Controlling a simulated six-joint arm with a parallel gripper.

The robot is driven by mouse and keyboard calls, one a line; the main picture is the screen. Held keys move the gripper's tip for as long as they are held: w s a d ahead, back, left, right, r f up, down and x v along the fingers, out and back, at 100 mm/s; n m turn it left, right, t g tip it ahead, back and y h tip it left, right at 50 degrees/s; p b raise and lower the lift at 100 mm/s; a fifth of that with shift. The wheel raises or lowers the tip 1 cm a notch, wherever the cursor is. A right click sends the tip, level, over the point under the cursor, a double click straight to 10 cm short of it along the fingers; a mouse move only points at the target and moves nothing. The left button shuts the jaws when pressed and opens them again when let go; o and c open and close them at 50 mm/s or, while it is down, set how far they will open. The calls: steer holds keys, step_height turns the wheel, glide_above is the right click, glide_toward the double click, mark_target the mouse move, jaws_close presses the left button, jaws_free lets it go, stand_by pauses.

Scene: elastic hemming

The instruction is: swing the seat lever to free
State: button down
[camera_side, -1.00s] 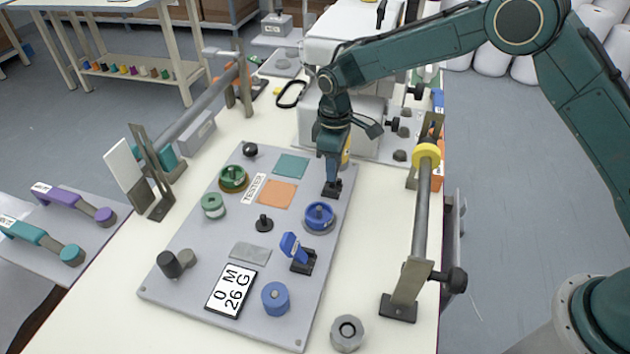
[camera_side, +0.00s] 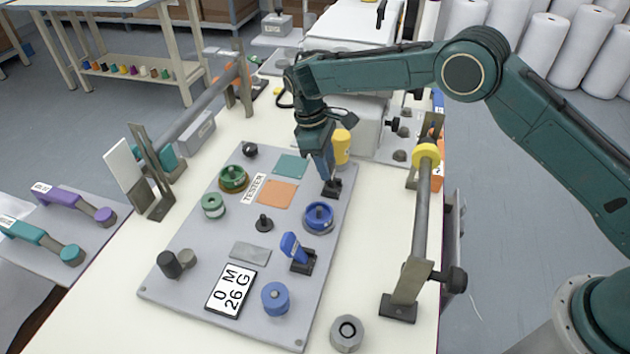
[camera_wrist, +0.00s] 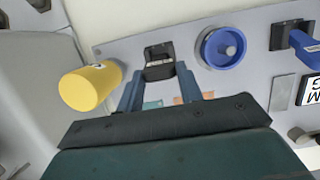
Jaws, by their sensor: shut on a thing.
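A lever's black base (camera_side: 331,189) stands at the far right edge of the grey board (camera_side: 215,245). My gripper (camera_side: 327,170) is directly above this base and shut on the lever, leaning to the left. The lever's handle is mostly hidden between the fingers. In the wrist view, the black base (camera_wrist: 158,57) sits just beyond my two blue-grey fingertips (camera_wrist: 159,78). I cannot read a label on this lever. A second lever with a blue handle (camera_side: 291,246) stands tilted on its own black base nearer the front, apart from my gripper.
A blue wheel (camera_side: 319,216) sits just in front of the held lever. A yellow cylinder (camera_side: 341,146) stands close behind my gripper. A bar on stands (camera_side: 422,225) with a yellow ring runs along the right. Coloured patches and several knobs cover the board.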

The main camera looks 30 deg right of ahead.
steer(key=shift+f, duration=0.1)
stand_by(0.3)
steer(key=c, duration=0.9)
jaws_free()
steer(key=shift+s+d+t+y, duration=0.2)
steer(key=shift+t+y, duration=0.1)
steer(key=shift+s+d+r+t+y, duration=0.2)
steer(key=shift+s+d+t+y, duration=0.4)
steer(key=shift+t+y, duration=0.3)
steer(key=shift+s+d+f+t+y, duration=0.2)
steer(key=shift+s+d+t+y, duration=0.3)
steer(key=shift+t+y, duration=0.25)
steer(key=shift+s+d+f+t+y, duration=0.2)
steer(key=shift+s+d+t+y, duration=0.3)
steer(key=shift+t+y, duration=0.25)
steer(key=shift+s+d+r+m+t+h, duration=0.2)
steer(key=shift+s+d+r+m, duration=0.35)
steer(key=shift+s+d+r, duration=2.35)
steer(key=shift+s+d+r+m+t+h, duration=0.2)
steer(key=shift+s+r+m, duration=0.4)
steer(key=shift+s+r, duration=2.7)
steer(key=shift+s+d+r+m+t+h, duration=0.2)
steer(key=shift+s+d+r+m, duration=0.9)
steer(key=shift+r, duration=4.2)
